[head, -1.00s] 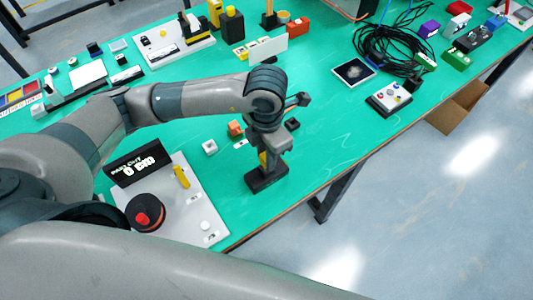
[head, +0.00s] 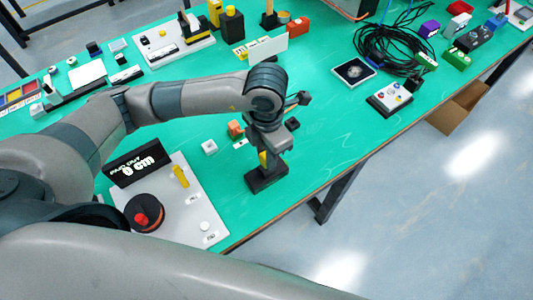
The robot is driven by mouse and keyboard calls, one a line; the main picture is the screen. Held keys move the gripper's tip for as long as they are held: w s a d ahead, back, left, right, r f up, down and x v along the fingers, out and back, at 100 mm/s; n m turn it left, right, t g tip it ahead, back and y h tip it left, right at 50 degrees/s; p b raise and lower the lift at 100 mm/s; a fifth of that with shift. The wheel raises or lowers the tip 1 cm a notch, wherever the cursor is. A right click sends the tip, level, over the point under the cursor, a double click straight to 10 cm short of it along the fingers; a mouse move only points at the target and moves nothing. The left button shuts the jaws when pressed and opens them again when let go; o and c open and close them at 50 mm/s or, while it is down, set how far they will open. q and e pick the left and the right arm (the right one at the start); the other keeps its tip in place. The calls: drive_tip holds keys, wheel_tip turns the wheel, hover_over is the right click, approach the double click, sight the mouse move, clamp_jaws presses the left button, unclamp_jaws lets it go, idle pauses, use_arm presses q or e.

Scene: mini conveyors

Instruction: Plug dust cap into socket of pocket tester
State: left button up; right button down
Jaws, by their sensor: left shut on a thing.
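My left gripper (head: 266,181) points down over the front part of the green table, left of the table's front edge. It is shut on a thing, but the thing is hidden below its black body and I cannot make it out. I cannot pick out the dust cap for certain. A small device with a pale top and knobs (head: 389,99) lies at the right of the table, well apart from the gripper; I cannot tell whether it is the pocket tester. No socket can be made out. My right gripper is not in view.
A white plate (head: 186,208) with a black sign (head: 137,165) and a round black part (head: 144,213) lies left of the gripper. Black cable coils (head: 392,48) lie far right. Table right of the gripper is clear.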

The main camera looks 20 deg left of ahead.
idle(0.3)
use_arm(q)
drive_tip(key=shift+b, duration=0.3)
idle(0.6)
drive_tip(key=shift+b, duration=0.35)
idle(0.5)
drive_tip(key=shift+f+b, duration=1.35)
drive_tip(key=o, duration=1.1)
drive_tip(key=shift+o, duration=0.2)
